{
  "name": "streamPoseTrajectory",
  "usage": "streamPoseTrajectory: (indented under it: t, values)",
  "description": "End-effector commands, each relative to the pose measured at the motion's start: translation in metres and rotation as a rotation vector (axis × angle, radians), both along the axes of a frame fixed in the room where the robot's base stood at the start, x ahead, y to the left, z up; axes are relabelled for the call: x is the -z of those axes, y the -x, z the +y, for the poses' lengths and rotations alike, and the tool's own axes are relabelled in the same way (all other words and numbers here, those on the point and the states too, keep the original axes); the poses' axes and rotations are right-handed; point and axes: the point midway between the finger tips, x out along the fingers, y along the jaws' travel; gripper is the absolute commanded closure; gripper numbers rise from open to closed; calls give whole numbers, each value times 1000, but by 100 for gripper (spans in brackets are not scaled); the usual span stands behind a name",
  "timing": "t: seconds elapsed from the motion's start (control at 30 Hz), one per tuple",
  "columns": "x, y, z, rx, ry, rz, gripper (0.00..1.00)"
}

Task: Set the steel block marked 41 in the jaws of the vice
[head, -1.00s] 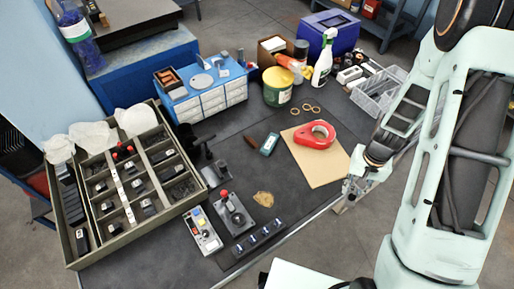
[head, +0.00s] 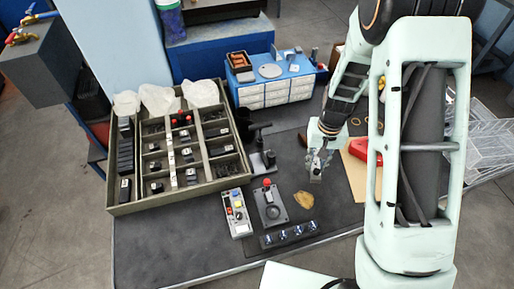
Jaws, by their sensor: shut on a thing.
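My gripper (head: 316,160) hangs over the bench right of centre in the head view, pointing down. It is shut on a small grey block (head: 316,177), which shows below the fingertips; no marking on it can be read. A small dark device with a bar handle (head: 263,160), which looks like the vice, stands on the mat to the left of my gripper, apart from the held block. Its jaws are too small to make out.
A compartmented tray (head: 112,211) with several dark labelled blocks fills the left. A button box (head: 238,214), a red-knobbed joystick (head: 269,204), a brown lump (head: 303,200) and a dark strip (head: 289,236) lie in front. Blue drawers (head: 275,92) stand behind. A red tape dispenser (head: 361,149) is partly hidden by my arm.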

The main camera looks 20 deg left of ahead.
Motion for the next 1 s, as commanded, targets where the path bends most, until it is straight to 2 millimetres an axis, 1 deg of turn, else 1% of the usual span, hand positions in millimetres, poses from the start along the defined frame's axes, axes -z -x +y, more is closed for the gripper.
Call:
streamPoseTrajectory:
  t: [0.03, 0.13, 0.2, 0.3, 0.4, 0.5, 0.67, 0.87, 1.0]
  values:
    - [2, -7, 27, -55, -2, -7, 100]
    - [-5, -12, 72, -143, -2, -7, 100]
    - [-10, -12, 102, -199, -1, -6, 100]
    - [-19, -9, 137, -265, 2, -6, 100]
    - [-26, -4, 162, -310, 7, -5, 100]
    - [-32, 0, 176, -338, 9, -5, 100]
    - [-33, 2, 185, -353, 10, -5, 100]
    - [-22, 2, 185, -353, 10, -3, 100]
    - [-9, 3, 184, -353, 10, -2, 100]
